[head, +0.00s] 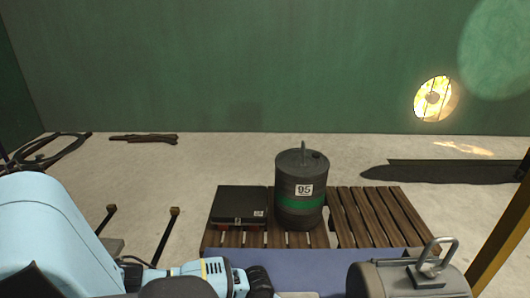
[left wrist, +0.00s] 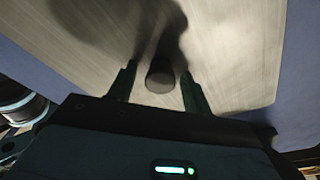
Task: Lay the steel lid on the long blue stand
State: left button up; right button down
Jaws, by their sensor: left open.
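The steel lid (left wrist: 225,45) fills much of the left wrist view as a brushed plate with a dark round knob (left wrist: 160,76). Blue surface shows past its left and right edges. My left gripper (left wrist: 157,88) is open, with one finger on each side of the knob; I cannot tell whether they touch it. In the head view the long blue stand (head: 310,264) runs along the bottom, and my left gripper (head: 262,283) is at its near side. Only a pale sliver, perhaps the lid, shows beside the gripper there. My right gripper is not in view.
A wooden pallet (head: 368,215) behind the stand bears a dark drum (head: 300,205) with a green band and a black case (head: 239,203). A grey body with a metal handle (head: 436,258) is at the lower right. A yellow post (head: 503,235) stands at the right edge.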

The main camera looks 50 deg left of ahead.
pick_arm(q)
notch_tip(320, 180, up, 12)
jog(key=a+p, duration=0.1)
jog(key=p, duration=0.1)
jog(key=shift+a+p, duration=0.3)
jog(key=shift+a, duration=0.1)
jog(key=shift+s, duration=0.1)
jog(key=shift+d, duration=0.1)
dwell(0.3)
